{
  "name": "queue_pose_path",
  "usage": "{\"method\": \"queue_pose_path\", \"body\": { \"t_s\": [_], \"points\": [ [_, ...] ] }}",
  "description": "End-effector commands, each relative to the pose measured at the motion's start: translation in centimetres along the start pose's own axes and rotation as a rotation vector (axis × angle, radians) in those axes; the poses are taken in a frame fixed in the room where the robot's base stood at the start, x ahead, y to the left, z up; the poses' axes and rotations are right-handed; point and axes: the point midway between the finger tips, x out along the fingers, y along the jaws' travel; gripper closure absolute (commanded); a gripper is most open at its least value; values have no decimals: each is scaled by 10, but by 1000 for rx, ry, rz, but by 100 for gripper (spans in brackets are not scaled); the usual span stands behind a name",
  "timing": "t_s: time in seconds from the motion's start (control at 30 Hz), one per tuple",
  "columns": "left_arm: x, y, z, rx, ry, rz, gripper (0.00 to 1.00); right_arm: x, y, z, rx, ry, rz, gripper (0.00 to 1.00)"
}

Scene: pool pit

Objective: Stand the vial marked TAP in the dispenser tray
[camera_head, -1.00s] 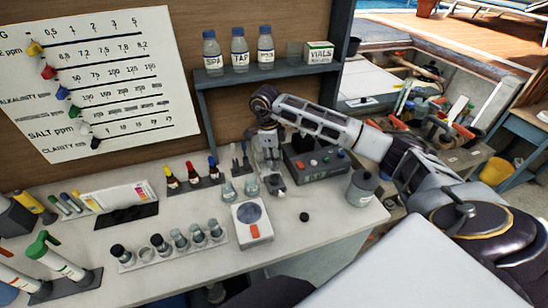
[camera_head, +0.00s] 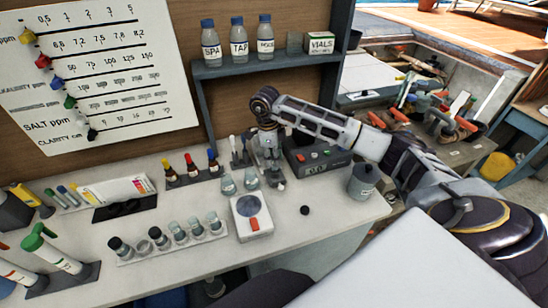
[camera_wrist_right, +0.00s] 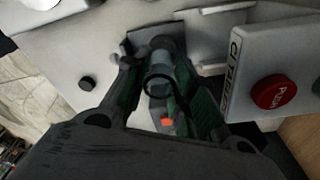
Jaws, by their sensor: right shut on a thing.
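My right gripper (camera_head: 270,180) points down over the back of the bench. In the right wrist view, its fingers (camera_wrist_right: 165,100) are shut on a round, glass-like vial (camera_wrist_right: 158,85) with a dark rim. No marking on it is readable, so I cannot tell whether it says TAP. A white unit with a red PUSH button (camera_wrist_right: 275,92) stands beside the gripper in that view. I cannot make out the dispenser tray for certain, nor whether the vial touches anything below. My left gripper is not in view.
A white vial rack (camera_head: 175,245) and a white device with an orange-red button (camera_head: 253,225) stand in front. A loose black cap (camera_head: 305,210), a grey box (camera_head: 325,160) and a dark lidded pot (camera_head: 362,182) are to the right. A TAP bottle (camera_head: 239,48) is on the shelf.

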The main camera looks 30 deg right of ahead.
Motion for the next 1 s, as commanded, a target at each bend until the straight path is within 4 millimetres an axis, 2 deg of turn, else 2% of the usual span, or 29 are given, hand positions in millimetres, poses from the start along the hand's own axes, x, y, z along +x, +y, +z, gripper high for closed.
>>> {"method": "queue_pose_path", "body": {
  "t_s": [1.0],
  "points": [
    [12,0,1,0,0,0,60,16,0,2,0,0,0,92]
  ]
}}
